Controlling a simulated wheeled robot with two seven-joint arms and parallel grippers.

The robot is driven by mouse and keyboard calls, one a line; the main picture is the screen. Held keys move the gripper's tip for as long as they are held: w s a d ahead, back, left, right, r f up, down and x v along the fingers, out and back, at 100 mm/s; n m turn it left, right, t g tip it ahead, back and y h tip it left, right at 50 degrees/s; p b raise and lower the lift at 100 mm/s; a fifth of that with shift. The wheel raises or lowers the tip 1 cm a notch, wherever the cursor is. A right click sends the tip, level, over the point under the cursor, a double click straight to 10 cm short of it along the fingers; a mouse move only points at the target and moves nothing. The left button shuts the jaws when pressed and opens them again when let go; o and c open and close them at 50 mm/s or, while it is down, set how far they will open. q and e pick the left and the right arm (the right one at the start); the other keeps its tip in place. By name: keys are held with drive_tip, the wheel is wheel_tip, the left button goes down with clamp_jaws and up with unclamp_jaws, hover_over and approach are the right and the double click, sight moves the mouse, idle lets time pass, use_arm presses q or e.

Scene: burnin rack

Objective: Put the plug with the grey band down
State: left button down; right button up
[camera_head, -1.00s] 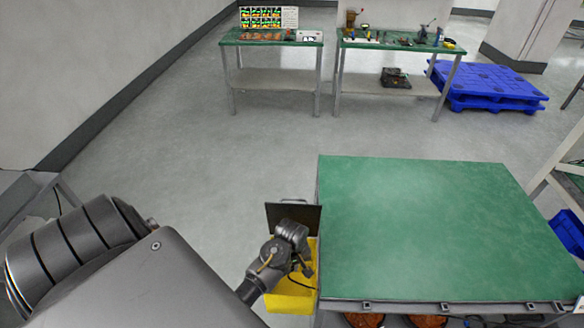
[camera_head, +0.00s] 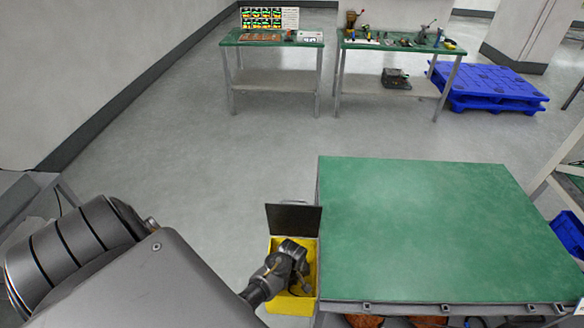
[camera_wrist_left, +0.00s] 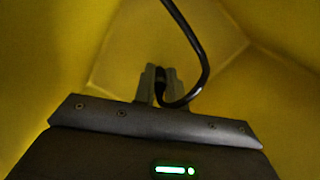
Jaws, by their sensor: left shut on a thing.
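My left gripper (camera_head: 298,284) is down inside the yellow bin (camera_head: 281,305) at the left side of the green-topped table. In the left wrist view its two grey fingers (camera_wrist_left: 155,80) are shut on a plug, whose dark body barely shows between them. A black cable (camera_wrist_left: 203,62) runs up from the plug and loops to the right of the fingers. The plug's grey band cannot be made out. Yellow bin walls (camera_wrist_left: 75,50) surround the fingers, and I cannot tell whether the plug touches the bottom. My right gripper is not in view.
A dark upright panel (camera_head: 293,217) stands at the back of the bin. The green table (camera_head: 430,230) beside it is bare on top. Two workbenches with tools and blue pallets (camera_head: 487,86) stand far off. Open floor lies between.

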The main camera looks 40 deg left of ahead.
use_arm(q)
drive_tip(key=shift+f, duration=0.15)
drive_tip(key=c, duration=1.5)
unclamp_jaws()
drive_tip(key=shift+o, duration=0.2)
drive_tip(key=shift+r, duration=0.5)
wheel_tip(320, 180, up, 11)
drive_tip(key=shift+r, duration=0.2)
drive_tip(key=shift+r+p, duration=0.1)
drive_tip(key=shift+p, duration=0.25)
